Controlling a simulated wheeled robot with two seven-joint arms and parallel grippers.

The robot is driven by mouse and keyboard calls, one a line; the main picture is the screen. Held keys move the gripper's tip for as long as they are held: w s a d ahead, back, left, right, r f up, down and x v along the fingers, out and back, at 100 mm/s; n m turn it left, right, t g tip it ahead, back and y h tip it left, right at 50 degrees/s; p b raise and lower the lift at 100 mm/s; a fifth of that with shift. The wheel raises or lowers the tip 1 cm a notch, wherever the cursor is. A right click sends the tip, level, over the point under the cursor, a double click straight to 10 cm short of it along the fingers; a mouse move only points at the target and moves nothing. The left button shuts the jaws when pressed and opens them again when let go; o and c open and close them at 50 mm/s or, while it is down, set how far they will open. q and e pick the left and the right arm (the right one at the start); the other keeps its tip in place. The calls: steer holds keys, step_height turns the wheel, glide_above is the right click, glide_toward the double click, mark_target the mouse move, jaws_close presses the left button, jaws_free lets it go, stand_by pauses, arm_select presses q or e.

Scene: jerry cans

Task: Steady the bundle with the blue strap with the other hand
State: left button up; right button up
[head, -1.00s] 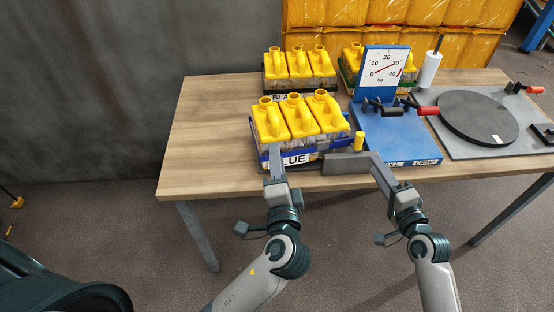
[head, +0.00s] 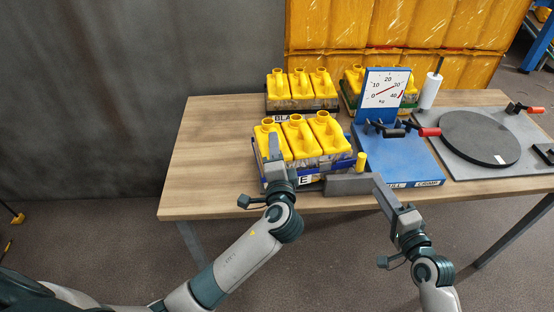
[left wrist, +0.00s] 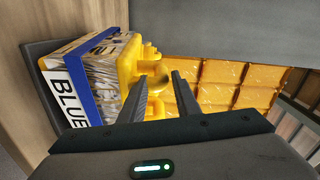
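The bundle of three yellow cans with a blue strap (head: 331,167) stands near the table's front edge, in a dark tray. In the left wrist view its blue strap (left wrist: 85,85) and white BLUE label (left wrist: 62,92) show on the left. My left gripper (head: 274,147) is at the front of the bundle's left can, covering part of the label. In the left wrist view its two fingers (left wrist: 167,92) are apart, with yellow can parts beyond the gap; contact is unclear. My right gripper (head: 378,183) is by the right end of a grey block (head: 348,185); its finger gap is not visible.
A yellow-topped post (head: 361,161) stands by the grey block. A blue scale (head: 400,160) with a dial is to the right, then a dark round plate (head: 478,138). Two more bundles stand behind, one labelled black (head: 302,104). The table's left end is clear.

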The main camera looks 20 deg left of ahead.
arm_select(q)
steer(key=shift+x, duration=2.5)
jaws_close()
steer(key=shift+c, duration=1.8)
jaws_free()
jaws_close()
steer(key=shift+d+f, duration=0.1)
steer(key=shift+f, duration=0.05)
